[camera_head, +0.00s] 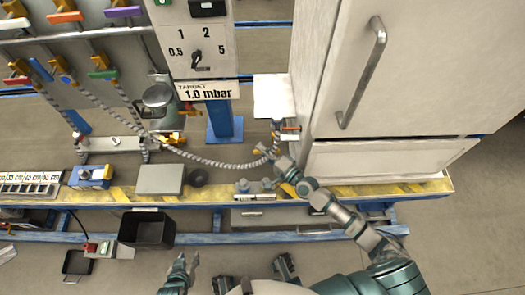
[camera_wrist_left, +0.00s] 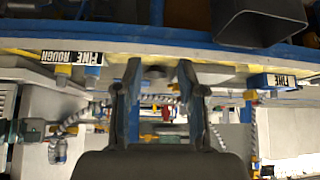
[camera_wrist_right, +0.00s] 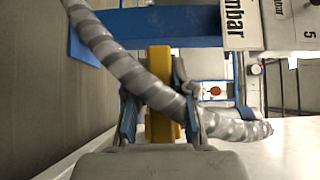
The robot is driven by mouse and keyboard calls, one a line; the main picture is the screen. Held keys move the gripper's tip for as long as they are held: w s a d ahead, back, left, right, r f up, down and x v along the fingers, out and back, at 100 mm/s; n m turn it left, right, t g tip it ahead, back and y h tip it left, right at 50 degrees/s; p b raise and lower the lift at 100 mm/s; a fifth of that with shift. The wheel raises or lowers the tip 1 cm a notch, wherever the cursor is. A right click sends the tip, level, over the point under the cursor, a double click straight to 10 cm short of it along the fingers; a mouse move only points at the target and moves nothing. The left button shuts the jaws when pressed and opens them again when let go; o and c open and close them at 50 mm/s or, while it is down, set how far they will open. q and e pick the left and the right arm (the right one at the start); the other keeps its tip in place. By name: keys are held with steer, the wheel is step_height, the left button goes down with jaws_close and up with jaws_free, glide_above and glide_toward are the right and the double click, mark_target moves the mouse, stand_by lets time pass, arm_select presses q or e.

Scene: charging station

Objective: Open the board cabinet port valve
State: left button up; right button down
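The white cabinet (camera_head: 400,60) with a grey bar handle stands at the right. A small port valve with an orange and blue body (camera_head: 288,130) sits by its lower left corner, where a grey striped hose (camera_head: 225,163) ends. My right gripper (camera_head: 277,160) is at this spot. In the right wrist view, a yellow handle (camera_wrist_right: 159,75) stands between the fingers of my right gripper (camera_wrist_right: 156,110), which look spread with a gap on the left. The hose (camera_wrist_right: 125,70) crosses in front and hides part of it. My left gripper (camera_head: 189,263) is low, open and empty (camera_wrist_left: 160,85).
A yellow-edged bench (camera_head: 330,192) runs across the middle. A board with a dial (camera_head: 197,58) and a "1.0 mbar" sign (camera_head: 208,91) stands left of the cabinet. A black bin (camera_head: 148,230) is in front of the bench. Several coloured valves hang at the upper left.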

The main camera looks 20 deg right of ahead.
steer(key=shift+s+a+f, duration=0.1)
steer(key=shift+a, duration=0.15)
